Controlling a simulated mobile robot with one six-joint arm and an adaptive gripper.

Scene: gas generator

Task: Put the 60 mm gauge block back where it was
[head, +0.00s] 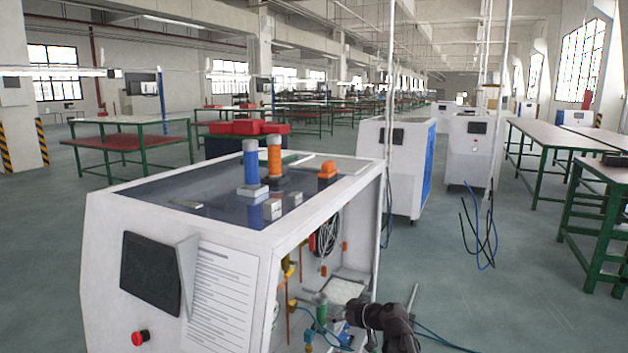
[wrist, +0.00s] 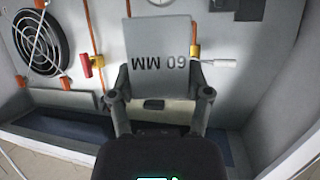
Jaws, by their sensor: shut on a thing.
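The 60 mm gauge block (wrist: 158,38) is a flat grey block in the wrist view, its "60 MM" marking upside down. My gripper (wrist: 160,84) is shut on it, one finger at each side of its lower part. Behind the block is the light inner wall of the generator cabinet. In the head view my arm reaches into the cabinet's open side at the lower right; the fingertips and the held block cannot be made out clearly there. I cannot tell whether the block touches anything.
The white cabinet (head: 215,240) carries blue (head: 251,160) and orange (head: 274,155) cylinders and several small metal blocks on its dark top. Inside are a black fan (wrist: 40,42), orange pipes (wrist: 91,25), a red-handled valve (wrist: 88,66) and a white-handled valve (wrist: 217,63). Loose hoses lie nearby.

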